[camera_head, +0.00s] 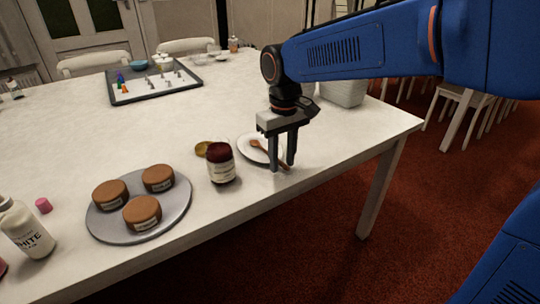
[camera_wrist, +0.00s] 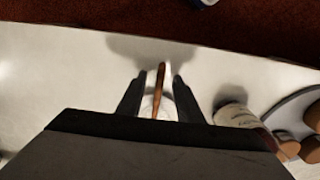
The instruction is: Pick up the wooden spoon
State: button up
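The wooden spoon (camera_head: 263,149) is brown and lies across a small white plate (camera_head: 247,141), its handle reaching past the plate's rim toward the table's front edge. My gripper (camera_head: 282,168) points down over the handle, its two dark fingers apart. In the wrist view the spoon's handle (camera_wrist: 160,78) shows between the two open fingertips (camera_wrist: 157,80), touching neither that I can see. The part of the plate nearest the gripper is partly hidden by the gripper body.
A jar with a dark red lid (camera_head: 221,166) stands left of the plate, beside a small gold lid (camera_head: 203,149). A white bottle (camera_head: 27,230) stands at left. A tray (camera_head: 125,98) with small pieces lies farther back.

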grip_shut()
dwell(0.3)
notch_tip(320, 180, up, 10)
dwell(0.6)
